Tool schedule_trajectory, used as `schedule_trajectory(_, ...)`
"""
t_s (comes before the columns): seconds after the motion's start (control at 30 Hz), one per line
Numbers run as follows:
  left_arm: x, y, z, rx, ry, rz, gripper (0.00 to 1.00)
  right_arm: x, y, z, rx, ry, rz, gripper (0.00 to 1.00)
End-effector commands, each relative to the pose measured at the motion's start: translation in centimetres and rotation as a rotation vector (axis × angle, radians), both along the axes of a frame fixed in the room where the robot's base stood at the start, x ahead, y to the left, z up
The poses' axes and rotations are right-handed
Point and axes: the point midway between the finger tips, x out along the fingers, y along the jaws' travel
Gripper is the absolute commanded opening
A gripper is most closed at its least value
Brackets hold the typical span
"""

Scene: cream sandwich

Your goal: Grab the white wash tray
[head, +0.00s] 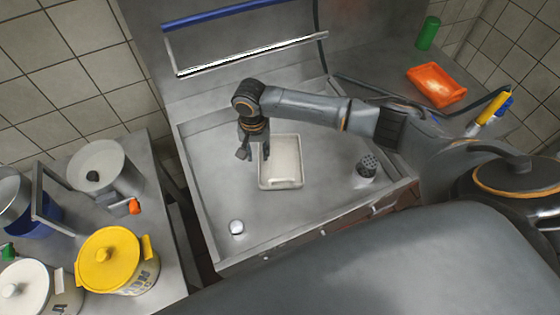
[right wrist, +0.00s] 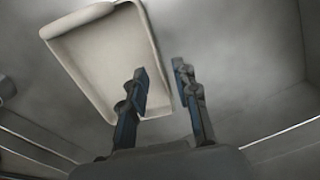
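The white wash tray (head: 283,165) is a shallow rectangular tray with a raised rim, lying in the metal sink basin in the head view. My right gripper (head: 252,155) points down at the tray's left long side. In the right wrist view the tray (right wrist: 98,68) fills the upper left. The gripper's two fingers (right wrist: 163,88) are apart, with one finger over the tray and the other outside its edge. Nothing is held between them; contact with the rim cannot be told. My left gripper is not in view.
The metal sink (head: 215,135) has raised walls around the tray. A grey perforated cylinder (head: 367,166) stands at its right and a small round metal piece (head: 236,228) at its front left. Pots, including a yellow one (head: 110,258), stand on the left counter. An orange tray (head: 437,85) lies back right.

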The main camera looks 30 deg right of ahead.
Motion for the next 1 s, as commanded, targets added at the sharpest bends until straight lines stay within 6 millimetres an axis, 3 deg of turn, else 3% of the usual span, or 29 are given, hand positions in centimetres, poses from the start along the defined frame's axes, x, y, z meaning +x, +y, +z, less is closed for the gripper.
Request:
schedule_trajectory(0.2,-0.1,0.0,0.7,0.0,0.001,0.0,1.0,-0.2,-0.1,-2.8,0.0,0.001,0.0,0.3)
schedule_trajectory(0.47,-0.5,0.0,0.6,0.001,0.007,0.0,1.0,-0.1,-0.1,-3.2,0.0,-0.001,0.0,0.3)
schedule_trajectory(0.63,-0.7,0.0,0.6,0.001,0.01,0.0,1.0,-0.1,-0.1,-3.1,0.0,0.0,0.0,0.0)
schedule_trajectory(1.0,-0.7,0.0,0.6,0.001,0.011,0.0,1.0,-0.1,-0.1,-3.1,0.0,-0.001,0.0,0.0)
